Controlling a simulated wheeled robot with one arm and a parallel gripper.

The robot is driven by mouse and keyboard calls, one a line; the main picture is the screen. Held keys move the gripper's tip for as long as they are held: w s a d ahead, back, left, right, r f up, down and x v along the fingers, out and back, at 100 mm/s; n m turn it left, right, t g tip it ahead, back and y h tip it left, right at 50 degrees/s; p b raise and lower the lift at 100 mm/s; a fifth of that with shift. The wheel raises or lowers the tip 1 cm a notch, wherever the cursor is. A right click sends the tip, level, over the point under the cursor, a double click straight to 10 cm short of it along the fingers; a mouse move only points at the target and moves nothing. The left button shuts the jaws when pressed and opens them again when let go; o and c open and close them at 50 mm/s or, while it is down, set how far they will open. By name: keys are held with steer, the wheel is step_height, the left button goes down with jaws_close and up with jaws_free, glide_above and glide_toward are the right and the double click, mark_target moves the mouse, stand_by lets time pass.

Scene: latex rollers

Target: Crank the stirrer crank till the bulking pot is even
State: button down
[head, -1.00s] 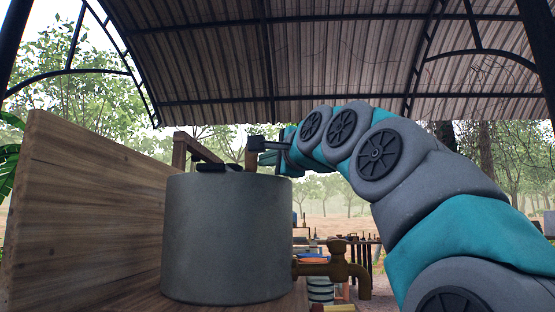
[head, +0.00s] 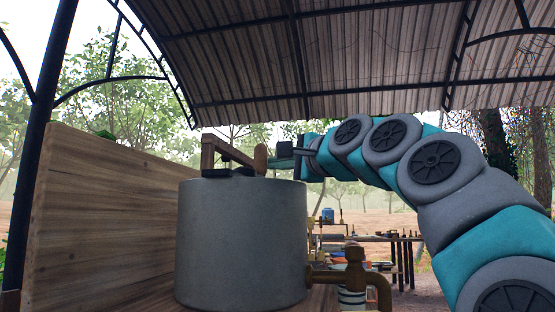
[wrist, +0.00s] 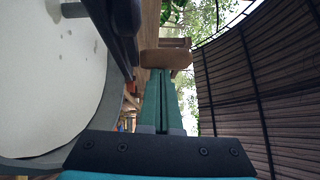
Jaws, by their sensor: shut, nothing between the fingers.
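The grey bulking pot (head: 240,245) stands upright with a brass-coloured tap (head: 355,270) on its right side. In the wrist view, pale white liquid (wrist: 45,75) with a few darker specks shows inside it. The crank's upright wooden handle (head: 260,158) rises above the rim, and it also shows in the wrist view (wrist: 166,60). A dark bar (wrist: 115,30) crosses the pot's edge there. My gripper (head: 279,156) is shut and empty, to the right of the handle. Its teal fingers (wrist: 160,80) point at the handle; I cannot tell whether they touch it.
A tall wooden board (head: 110,220) stands left of the pot, with a wooden bracket (head: 208,152) above the rim. Tables with several items (head: 375,240) stand farther back on the right. A corrugated roof (head: 340,60) is overhead. Open ground lies beyond.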

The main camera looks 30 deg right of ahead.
steer(key=shift+w+n+y+p, duration=0.5)
steer(key=shift+n+y, duration=0.3)
steer(key=shift+y, duration=0.3)
steer(key=shift+s, duration=0.1)
